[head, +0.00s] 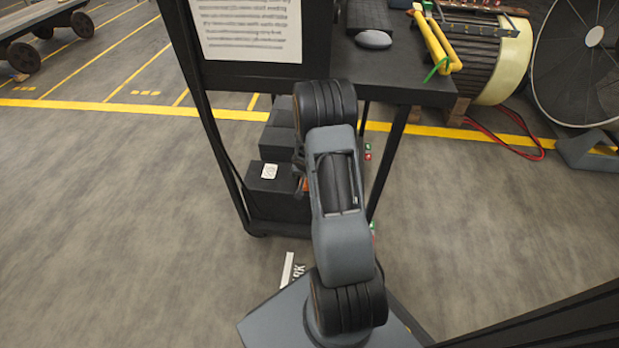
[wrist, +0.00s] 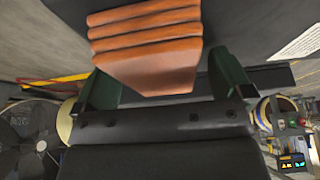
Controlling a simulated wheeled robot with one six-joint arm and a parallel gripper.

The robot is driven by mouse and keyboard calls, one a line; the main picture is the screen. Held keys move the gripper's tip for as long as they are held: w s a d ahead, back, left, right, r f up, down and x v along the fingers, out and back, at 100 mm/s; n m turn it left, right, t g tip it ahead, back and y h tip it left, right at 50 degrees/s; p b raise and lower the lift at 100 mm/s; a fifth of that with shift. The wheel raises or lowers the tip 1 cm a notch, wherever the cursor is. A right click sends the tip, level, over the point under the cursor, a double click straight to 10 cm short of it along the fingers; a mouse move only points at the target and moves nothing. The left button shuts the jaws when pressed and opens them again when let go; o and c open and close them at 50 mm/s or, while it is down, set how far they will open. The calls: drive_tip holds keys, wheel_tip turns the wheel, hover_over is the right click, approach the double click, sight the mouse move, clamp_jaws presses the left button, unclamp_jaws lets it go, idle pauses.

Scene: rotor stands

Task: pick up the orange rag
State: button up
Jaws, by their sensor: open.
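The orange rag (wrist: 150,42) shows large in the wrist view at the top middle, with several folded layers. It lies between and beyond the two dark green fingers of my gripper (wrist: 165,85). The fingers are apart, one on each side of the rag's near end, and I cannot tell whether they touch it. In the head view only a small orange patch (head: 306,185) shows beside my arm, which hides most of that spot. My gripper is mostly hidden behind my arm there.
A black cart (head: 400,82) stands ahead, with a mouse (head: 373,39) and a yellow tool (head: 437,45) on top. Dark boxes (head: 275,178) sit on its lower shelf. A large drum (head: 490,60) and a fan (head: 590,50) stand at the right.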

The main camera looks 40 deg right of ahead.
drive_tip(key=shift+c, duration=0.4)
drive_tip(key=shift+f, duration=0.1)
drive_tip(key=c, duration=0.9)
drive_tip(key=shift+c, duration=0.2)
drive_tip(key=shift+r+p, duration=0.4)
drive_tip(key=shift+r, duration=0.15)
wheel_tip(320, 180, up, 2)
drive_tip(key=shift+r+p, duration=0.15)
drive_tip(key=shift+p, duration=0.7)
drive_tip(key=s+r, duration=0.1)
drive_tip(key=r, duration=0.1)
drive_tip(key=s+r+p, duration=0.1)
drive_tip(key=s, duration=0.1)
drive_tip(key=s+r, duration=0.1)
drive_tip(key=r, duration=0.1)
drive_tip(key=shift+s+a+r+p, duration=0.2)
drive_tip(key=shift+a+r+p, duration=0.05)
drive_tip(key=shift+r+p, duration=0.1)
drive_tip(key=s+a+r, duration=0.1)
drive_tip(key=s+r, duration=0.3)
drive_tip(key=s, duration=0.5)
drive_tip(key=shift+s+a+p, duration=0.2)
drive_tip(key=shift+s+p, duration=0.05)
drive_tip(key=shift+p, duration=0.05)
